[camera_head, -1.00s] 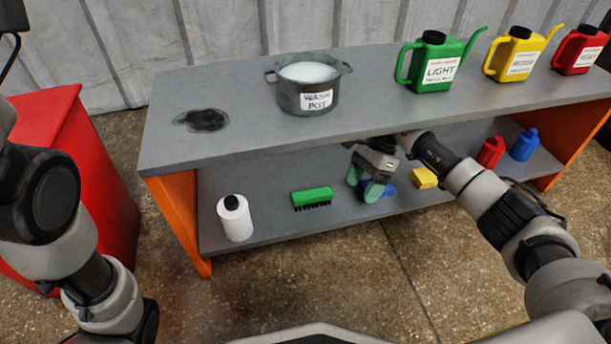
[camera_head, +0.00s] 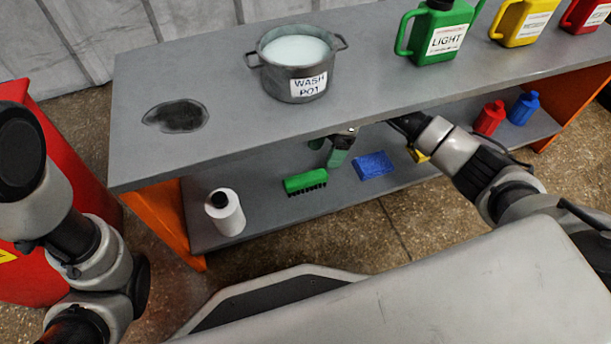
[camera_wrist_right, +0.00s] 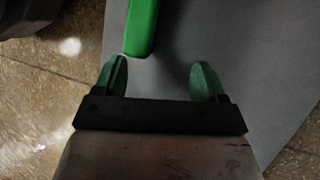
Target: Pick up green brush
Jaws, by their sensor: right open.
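The green brush (camera_head: 304,181) lies on the lower shelf with its dark bristles facing the front. My right gripper (camera_head: 340,152) is behind and to the right of it, partly hidden under the upper shelf's edge. In the right wrist view the gripper (camera_wrist_right: 160,78) is open, with its two green fingers apart and nothing between them. The end of the green brush (camera_wrist_right: 142,30) shows just beyond the fingers, nearer the left one. My left arm comes in at the left of the head view, but its gripper is out of the picture.
A white bottle (camera_head: 226,212) stands left of the brush, and a blue block (camera_head: 373,165) lies to its right. A yellow block (camera_head: 418,155) is partly behind my right arm. The upper shelf (camera_head: 225,120) overhangs the lower one.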

